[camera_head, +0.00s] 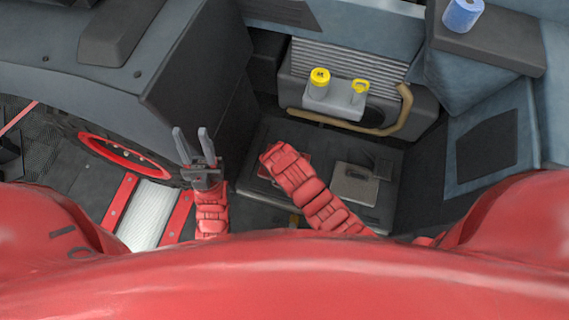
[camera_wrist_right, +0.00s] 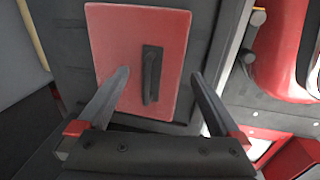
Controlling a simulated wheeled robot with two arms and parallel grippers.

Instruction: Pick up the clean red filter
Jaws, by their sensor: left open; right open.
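The red filter (camera_wrist_right: 116,50) is a flat red square panel with a black bar handle (camera_wrist_right: 151,75). In the right wrist view it lies flat on a dark surface, ahead of my right gripper (camera_wrist_right: 160,76). That gripper is open and empty, its fingers apart on either side of the handle in the picture; I see no contact. In the head view my right forearm hides most of the red filter and the right gripper. My left gripper (camera_head: 191,132) is open and empty, left of the dark surface, pointing away from me.
A grey panel with a handle (camera_head: 355,184) lies on the dark platform (camera_head: 318,138), right of my right arm. Yellow-capped containers (camera_head: 319,84) stand behind on the engine part. A red ring (camera_head: 122,150) and roller (camera_head: 146,214) are at left; a blue roll (camera_head: 462,14) stands back right.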

